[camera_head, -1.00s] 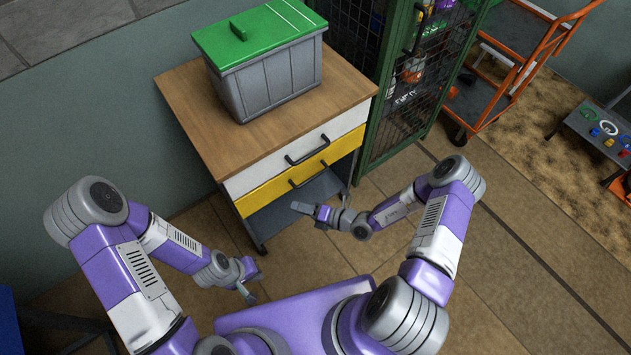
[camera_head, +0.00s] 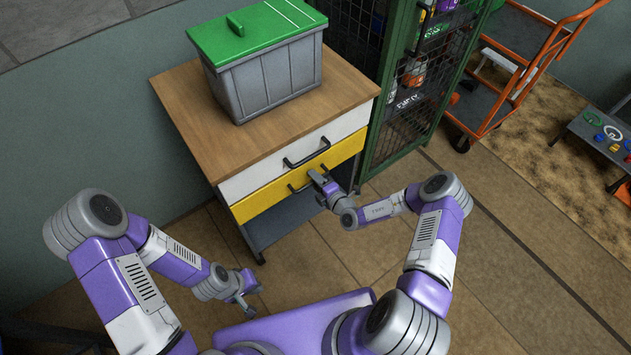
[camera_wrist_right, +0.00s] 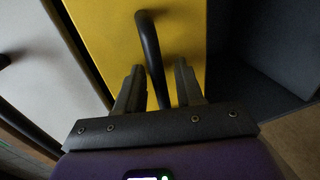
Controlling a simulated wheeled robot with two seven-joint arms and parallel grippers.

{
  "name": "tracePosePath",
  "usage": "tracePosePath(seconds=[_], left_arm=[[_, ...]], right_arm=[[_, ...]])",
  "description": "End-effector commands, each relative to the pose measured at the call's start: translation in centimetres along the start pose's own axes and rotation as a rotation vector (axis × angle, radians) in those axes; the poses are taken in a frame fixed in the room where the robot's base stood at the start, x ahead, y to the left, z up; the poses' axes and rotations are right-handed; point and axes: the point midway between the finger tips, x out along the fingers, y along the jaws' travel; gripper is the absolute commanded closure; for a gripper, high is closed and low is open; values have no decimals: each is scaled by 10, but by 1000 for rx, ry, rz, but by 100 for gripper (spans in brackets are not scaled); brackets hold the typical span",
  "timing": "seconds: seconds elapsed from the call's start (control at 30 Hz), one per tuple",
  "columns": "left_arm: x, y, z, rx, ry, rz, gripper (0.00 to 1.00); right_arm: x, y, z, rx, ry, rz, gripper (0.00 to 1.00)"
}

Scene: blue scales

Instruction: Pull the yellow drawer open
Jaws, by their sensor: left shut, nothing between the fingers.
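The yellow drawer (camera_head: 270,195) is the lower drawer of a wooden-topped cabinet and looks closed. It has a dark bar handle (camera_head: 300,186), partly hidden by my right gripper (camera_head: 319,177) in the head view. In the right wrist view the yellow front (camera_wrist_right: 110,40) fills the middle. Its black handle (camera_wrist_right: 148,45) runs down between the two fingers of my right gripper (camera_wrist_right: 158,85). The fingers are apart, one on each side of the bar, with gaps visible. My left gripper (camera_head: 248,298) is shut and empty, low over the floor in front of the cabinet.
A white drawer (camera_head: 260,176) with its own dark handle (camera_head: 307,153) is directly above. A grey bin with a green lid (camera_head: 262,40) stands on the cabinet top. A green mesh cage (camera_head: 410,90) stands close on the right. An orange cart (camera_head: 540,60) is farther right.

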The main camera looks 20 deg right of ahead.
Motion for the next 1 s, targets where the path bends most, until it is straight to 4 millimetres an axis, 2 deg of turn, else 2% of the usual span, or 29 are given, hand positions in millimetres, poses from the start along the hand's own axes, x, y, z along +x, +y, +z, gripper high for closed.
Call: tracePosePath(seconds=[0.23,0.47,0.83,1.0], left_arm=[[0,0,0,0,0,0,100],[0,0,0,0,0,0,100],[-1,0,0,0,0,0,100],[-8,3,0,0,0,0,100]], right_arm=[[1,1,0,0,0,0,65],[1,1,0,0,1,0,100],[-1,1,0,0,0,0,100],[-14,-1,0,2,0,-1,100]])
